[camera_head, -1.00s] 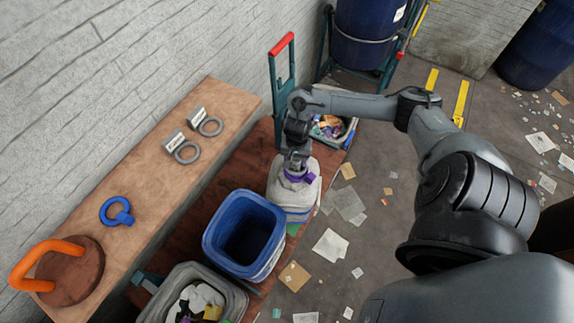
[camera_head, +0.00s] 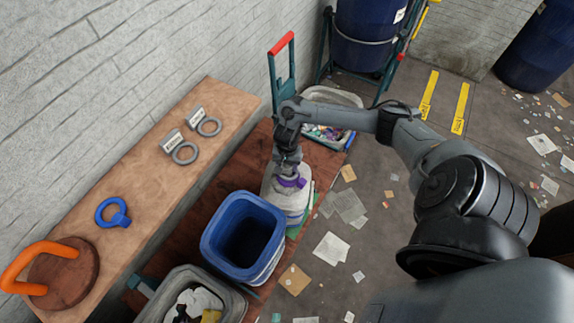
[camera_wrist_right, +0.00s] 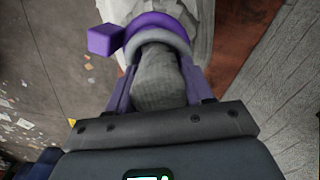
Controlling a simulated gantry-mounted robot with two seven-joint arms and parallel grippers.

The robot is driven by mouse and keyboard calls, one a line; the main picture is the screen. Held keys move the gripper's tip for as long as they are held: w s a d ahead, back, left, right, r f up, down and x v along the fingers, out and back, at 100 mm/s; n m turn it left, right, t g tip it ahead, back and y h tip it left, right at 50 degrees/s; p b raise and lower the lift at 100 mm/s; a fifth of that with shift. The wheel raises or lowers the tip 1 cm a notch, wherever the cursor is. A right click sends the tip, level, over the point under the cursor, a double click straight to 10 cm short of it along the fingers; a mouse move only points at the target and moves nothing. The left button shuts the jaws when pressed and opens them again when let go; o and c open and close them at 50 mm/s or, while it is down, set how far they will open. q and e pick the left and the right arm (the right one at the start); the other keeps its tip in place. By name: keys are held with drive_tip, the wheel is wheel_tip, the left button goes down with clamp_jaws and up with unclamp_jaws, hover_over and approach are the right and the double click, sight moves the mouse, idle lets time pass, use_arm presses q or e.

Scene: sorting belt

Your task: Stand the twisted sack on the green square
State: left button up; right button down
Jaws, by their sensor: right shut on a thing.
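The twisted sack (camera_head: 283,203) is pale grey-white with a purple band at its neck. It stands about upright beside the blue bin, and its base overlaps a green patch, the green square (camera_head: 302,222), of which only a strip shows at its right. I cannot tell whether its base touches the surface. My right gripper (camera_head: 288,172) is above it, shut on its twisted neck. In the right wrist view the grey neck of the sack (camera_wrist_right: 160,80) sits between the two purple fingers, with the purple band just beyond. My left gripper is not in view.
A blue bin (camera_head: 207,238) stands close to the sack's left. A grey bin of waste (camera_head: 240,298) is at the front, another litter-filled bin (camera_head: 357,101) behind. The wooden bench (camera_head: 160,210) holds rings and an orange handle. Paper litters the floor to the right.

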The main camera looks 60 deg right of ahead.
drive_tip(key=shift+w, duration=0.1)
drive_tip(key=shift+c, duration=2.3)
unclamp_jaws()
drive_tip(key=shift+d, duration=0.1)
